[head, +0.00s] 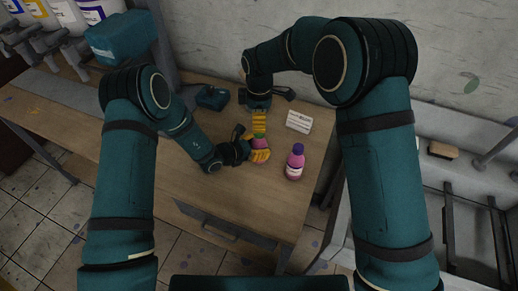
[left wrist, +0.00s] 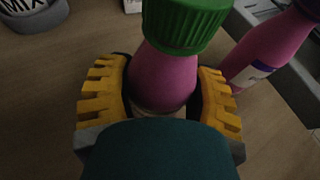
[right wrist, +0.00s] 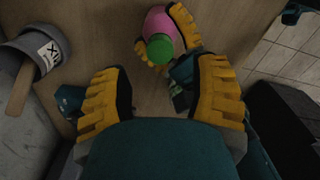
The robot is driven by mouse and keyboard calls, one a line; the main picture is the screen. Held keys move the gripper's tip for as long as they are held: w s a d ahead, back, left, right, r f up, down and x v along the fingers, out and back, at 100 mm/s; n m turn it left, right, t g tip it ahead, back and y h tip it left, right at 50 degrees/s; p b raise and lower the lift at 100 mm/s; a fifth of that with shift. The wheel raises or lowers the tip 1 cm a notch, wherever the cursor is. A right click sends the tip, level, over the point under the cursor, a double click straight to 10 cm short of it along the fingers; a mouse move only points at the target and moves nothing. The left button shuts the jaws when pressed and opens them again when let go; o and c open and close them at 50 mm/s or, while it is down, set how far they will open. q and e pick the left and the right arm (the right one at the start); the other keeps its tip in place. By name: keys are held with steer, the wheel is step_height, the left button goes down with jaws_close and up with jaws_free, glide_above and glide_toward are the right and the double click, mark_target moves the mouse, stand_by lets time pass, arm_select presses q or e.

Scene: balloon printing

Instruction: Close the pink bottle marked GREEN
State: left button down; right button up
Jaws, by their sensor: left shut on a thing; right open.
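The pink bottle with a green cap (left wrist: 165,80) stands between my left fingers (left wrist: 162,98), which are shut around its body. The green cap (left wrist: 185,22) sits at its top; whether it is fully tightened I cannot tell. Any GREEN marking is hidden. In the head view, my left gripper (head: 259,154) and my right gripper (head: 259,124) mostly hide this bottle (head: 261,143). My right gripper is open and empty above it. In the right wrist view, the green cap (right wrist: 160,48) lies just beyond the open right fingers (right wrist: 163,75).
A second pink bottle with a purple cap (head: 295,164) stands right of my left gripper. A white card (head: 299,121) lies behind it. A grey cup labelled MIX (right wrist: 40,52) holds a wooden stick. The table (head: 240,215) is clear in front.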

glide_above(259, 146)
steer(key=w, duration=0.2)
steer(key=shift+w+f, duration=0.1)
steer(key=shift+f, duration=2.65)
jaws_close()
steer(key=m, duration=0.6)
steer(key=shift+c, duration=0.6)
jaws_free()
